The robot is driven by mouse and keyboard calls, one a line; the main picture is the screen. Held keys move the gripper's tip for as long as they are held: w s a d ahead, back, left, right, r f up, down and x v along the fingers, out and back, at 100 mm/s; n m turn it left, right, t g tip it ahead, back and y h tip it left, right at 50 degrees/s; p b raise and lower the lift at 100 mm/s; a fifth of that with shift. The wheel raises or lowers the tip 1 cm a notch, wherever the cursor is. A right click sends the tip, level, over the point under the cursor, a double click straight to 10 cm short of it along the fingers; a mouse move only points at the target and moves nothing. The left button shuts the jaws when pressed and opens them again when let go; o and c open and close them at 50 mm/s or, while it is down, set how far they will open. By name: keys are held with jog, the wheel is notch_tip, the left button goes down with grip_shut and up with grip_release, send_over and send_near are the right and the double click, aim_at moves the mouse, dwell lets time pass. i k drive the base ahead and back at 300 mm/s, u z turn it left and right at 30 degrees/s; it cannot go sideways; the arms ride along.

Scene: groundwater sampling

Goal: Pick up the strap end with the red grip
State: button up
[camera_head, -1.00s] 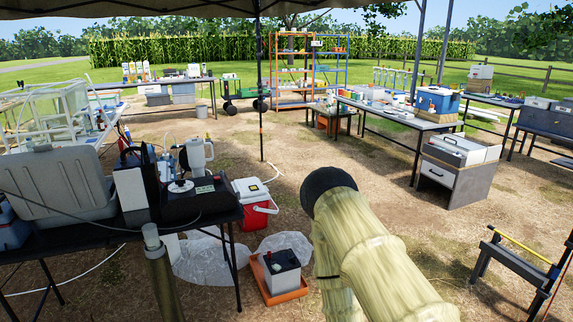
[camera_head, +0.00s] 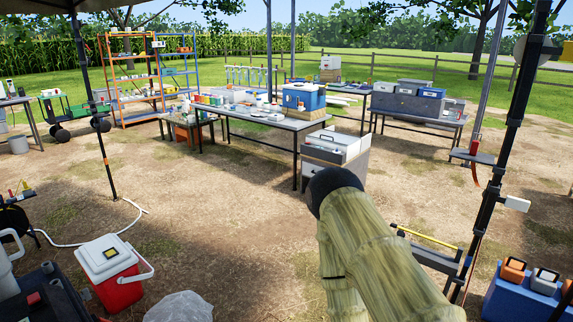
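I cannot make out for sure a strap end with a red grip. A thin red strap-like piece (camera_head: 475,172) hangs beside the small shelf on the pole at the right, but it is too small to tell whether it has a grip. My own arm, in a pale straw-coloured sleeve with a dark rounded joint, rises from the bottom right of the middle. My gripper is not in view.
A red and white cooler (camera_head: 116,275) stands at the lower left. A dark upright post (camera_head: 507,130) stands at the right, by a blue crate (camera_head: 515,298) with small devices. A long table (camera_head: 262,122) stands farther back. Open dirt ground lies between.

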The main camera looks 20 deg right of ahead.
aim_at(474, 150)
jog(key=z, duration=0.95)
jog(key=i, duration=1.25)
jog(key=z, duration=0.85)
